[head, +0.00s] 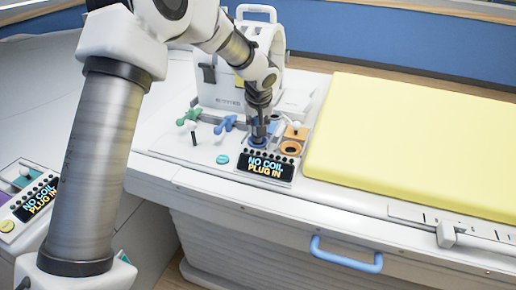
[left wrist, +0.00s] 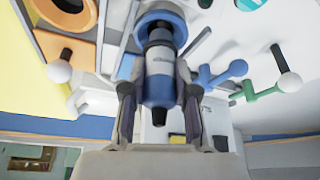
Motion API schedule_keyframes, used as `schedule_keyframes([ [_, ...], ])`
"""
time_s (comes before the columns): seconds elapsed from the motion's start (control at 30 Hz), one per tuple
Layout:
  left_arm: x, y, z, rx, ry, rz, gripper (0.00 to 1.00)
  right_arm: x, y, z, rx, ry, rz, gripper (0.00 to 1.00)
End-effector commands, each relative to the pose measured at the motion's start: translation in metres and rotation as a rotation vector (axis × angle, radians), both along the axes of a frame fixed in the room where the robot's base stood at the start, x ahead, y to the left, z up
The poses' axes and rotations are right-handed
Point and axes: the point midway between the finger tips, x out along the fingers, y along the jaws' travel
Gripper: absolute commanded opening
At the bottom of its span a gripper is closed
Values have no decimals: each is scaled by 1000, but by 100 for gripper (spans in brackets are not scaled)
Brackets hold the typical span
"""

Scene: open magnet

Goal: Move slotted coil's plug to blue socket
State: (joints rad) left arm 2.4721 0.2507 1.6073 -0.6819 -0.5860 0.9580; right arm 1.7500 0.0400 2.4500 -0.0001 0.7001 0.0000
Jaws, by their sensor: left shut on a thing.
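My left gripper (head: 261,118) is over the socket panel in the head view. In the left wrist view its two fingers (left wrist: 157,88) are shut on a blue plug (left wrist: 160,72) with a grey and dark collar. The plug's far end points at the blue socket (left wrist: 158,18), a round blue ring, and overlaps it in the picture. I cannot tell whether it is inserted. In the head view the blue socket (head: 258,144) shows just below the gripper, partly covered. The white slotted coil (head: 208,75) stands behind, partly hidden by my arm. My right gripper is not in view.
An orange socket (head: 291,147) is right of the blue one. A display (head: 266,167) in front reads "NO COIL PLUG IN". Green (head: 188,117) and blue (head: 226,124) handles stand to the left. A yellow pad (head: 400,140) fills the right; another display (head: 40,197) is at far left.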

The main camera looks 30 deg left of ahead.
Motion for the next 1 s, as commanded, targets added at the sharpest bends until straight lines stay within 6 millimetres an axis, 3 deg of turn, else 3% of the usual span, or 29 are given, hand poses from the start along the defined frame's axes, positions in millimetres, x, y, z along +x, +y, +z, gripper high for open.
schedule_keyframes([
  [1.0, 0, 0, -21, 0, 0, 0, 0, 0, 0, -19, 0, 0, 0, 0],
])
